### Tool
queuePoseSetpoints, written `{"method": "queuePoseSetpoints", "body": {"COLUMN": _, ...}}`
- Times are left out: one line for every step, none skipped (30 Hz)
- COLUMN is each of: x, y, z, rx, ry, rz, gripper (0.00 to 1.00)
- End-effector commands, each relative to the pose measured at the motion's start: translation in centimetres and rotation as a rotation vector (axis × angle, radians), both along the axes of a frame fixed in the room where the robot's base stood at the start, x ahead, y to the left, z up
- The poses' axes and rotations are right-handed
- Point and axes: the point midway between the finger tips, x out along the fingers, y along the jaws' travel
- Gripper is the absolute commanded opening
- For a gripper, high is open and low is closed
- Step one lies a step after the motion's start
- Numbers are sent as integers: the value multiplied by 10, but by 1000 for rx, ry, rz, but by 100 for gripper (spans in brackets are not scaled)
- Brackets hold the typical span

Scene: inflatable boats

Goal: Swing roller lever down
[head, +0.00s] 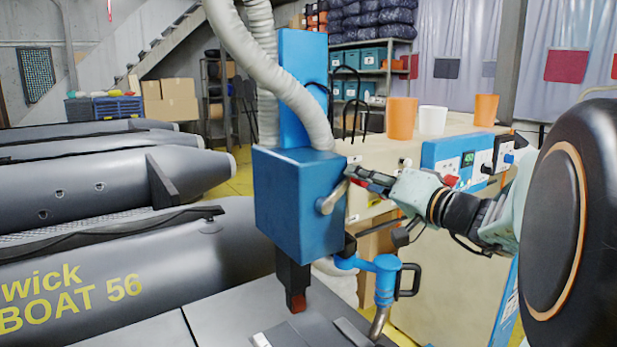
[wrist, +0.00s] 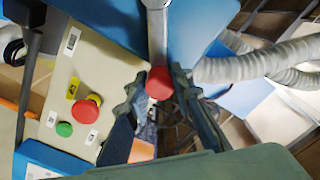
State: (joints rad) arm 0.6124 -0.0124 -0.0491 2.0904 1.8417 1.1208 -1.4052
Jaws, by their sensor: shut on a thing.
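The roller lever (head: 331,197) is a short silver bar on the side of a blue machine box (head: 295,205). In the head view it slants up and right from the box. A red knob (wrist: 159,83) caps its end. In the wrist view the silver bar (wrist: 157,35) comes down from the top edge to the knob. My gripper (head: 360,180) reaches in from the right and is shut on the red knob. In the wrist view its two fingers (wrist: 159,92) stand on either side of the knob. The fingers partly hide the knob in the head view.
Grey inflatable boats (head: 120,255) lie at the left. A beige cabinet (head: 440,270) stands behind my arm, with orange and white cups (head: 432,120) on top. Grey hoses (head: 300,95) hang by the machine. A blue pipe fitting (head: 385,275) sits below my gripper.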

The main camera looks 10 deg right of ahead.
Motion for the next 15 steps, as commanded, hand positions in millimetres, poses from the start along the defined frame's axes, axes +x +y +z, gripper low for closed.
{"method": "queuePoseSetpoints", "body": {"x": 0, "y": 0, "z": 0, "rx": 0, "ry": 0, "rz": 0, "gripper": 8}}
{"method": "queuePoseSetpoints", "body": {"x": 0, "y": 0, "z": 0, "rx": 0, "ry": 0, "rz": 0, "gripper": 4}}
{"method": "queuePoseSetpoints", "body": {"x": 0, "y": 0, "z": 0, "rx": 0, "ry": 0, "rz": 0, "gripper": 0}}
{"method": "queuePoseSetpoints", "body": {"x": 0, "y": 0, "z": 0, "rx": 0, "ry": 0, "rz": 0, "gripper": 0}}
{"method": "queuePoseSetpoints", "body": {"x": 0, "y": 0, "z": 0, "rx": 0, "ry": 0, "rz": 0, "gripper": 0}}
{"method": "queuePoseSetpoints", "body": {"x": 0, "y": 0, "z": 0, "rx": 0, "ry": 0, "rz": 0, "gripper": 0}}
{"method": "queuePoseSetpoints", "body": {"x": 0, "y": 0, "z": 0, "rx": 0, "ry": 0, "rz": 0, "gripper": 0}}
{"method": "queuePoseSetpoints", "body": {"x": 0, "y": 0, "z": 0, "rx": 0, "ry": 0, "rz": 0, "gripper": 0}}
{"method": "queuePoseSetpoints", "body": {"x": 0, "y": 0, "z": 0, "rx": 0, "ry": 0, "rz": 0, "gripper": 0}}
{"method": "queuePoseSetpoints", "body": {"x": 0, "y": 0, "z": 0, "rx": 0, "ry": 0, "rz": 0, "gripper": 0}}
{"method": "queuePoseSetpoints", "body": {"x": 0, "y": 0, "z": 0, "rx": 0, "ry": 0, "rz": 0, "gripper": 0}}
{"method": "queuePoseSetpoints", "body": {"x": 0, "y": 0, "z": 0, "rx": 1, "ry": 0, "rz": 0, "gripper": 0}}
{"method": "queuePoseSetpoints", "body": {"x": 0, "y": 0, "z": 0, "rx": 3, "ry": 1, "rz": 0, "gripper": 0}}
{"method": "queuePoseSetpoints", "body": {"x": 0, "y": 0, "z": -1, "rx": 5, "ry": 1, "rz": -1, "gripper": 0}}
{"method": "queuePoseSetpoints", "body": {"x": 0, "y": -1, "z": -1, "rx": 10, "ry": 3, "rz": -1, "gripper": 0}}
